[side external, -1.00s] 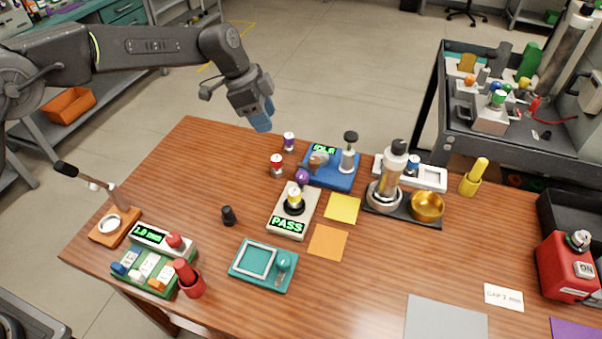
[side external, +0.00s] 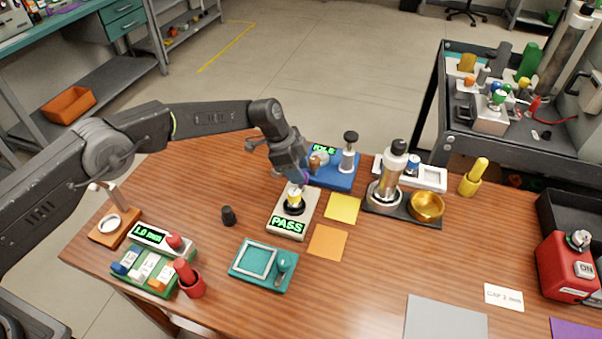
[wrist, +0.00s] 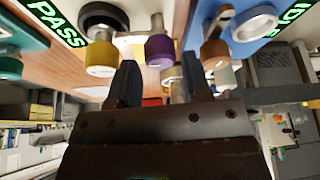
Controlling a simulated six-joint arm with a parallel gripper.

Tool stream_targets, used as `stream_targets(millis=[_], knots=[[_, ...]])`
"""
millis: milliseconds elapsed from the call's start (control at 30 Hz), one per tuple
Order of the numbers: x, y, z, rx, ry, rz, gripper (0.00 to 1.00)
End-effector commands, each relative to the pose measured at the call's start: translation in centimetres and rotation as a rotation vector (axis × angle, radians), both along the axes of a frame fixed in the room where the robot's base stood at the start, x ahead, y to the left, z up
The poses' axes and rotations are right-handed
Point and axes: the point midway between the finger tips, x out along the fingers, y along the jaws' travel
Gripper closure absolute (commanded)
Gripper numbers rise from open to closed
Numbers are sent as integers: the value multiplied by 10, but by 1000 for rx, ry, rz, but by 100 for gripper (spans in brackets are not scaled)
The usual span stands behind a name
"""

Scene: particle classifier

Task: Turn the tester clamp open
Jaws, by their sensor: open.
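The cream tester (side external: 279,219) stands mid-table and its green display reads PASS. A yellow-topped piece (side external: 294,194) sits in its black ring; the yellow top also shows in the wrist view (wrist: 101,58). The clamp's purple knob (wrist: 159,50) is at the tester's back end, mostly hidden by my gripper in the side view. My gripper (wrist: 160,78) is open, pointing down close above the purple knob. In the wrist view the knob lies between the lines of the two fingers, just beyond their tips. I cannot tell whether they touch it.
A blue device (side external: 333,176) reading IDLE, with a brown knob (wrist: 214,54), stands close behind and right of my gripper. Yellow (side external: 342,208) and orange (side external: 327,242) squares lie right of the tester. A small black piece (side external: 228,215) stands to its left.

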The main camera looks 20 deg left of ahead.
Motion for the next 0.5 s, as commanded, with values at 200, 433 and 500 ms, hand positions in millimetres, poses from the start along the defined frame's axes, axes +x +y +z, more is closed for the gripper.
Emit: stream_targets(millis=[200, 433, 500], knots=[[1, -7, -17, 0, -1, 1, 56], [1, -8, -19, 0, -1, 0, 56], [1, -8, -19, 0, -1, 1, 56]])
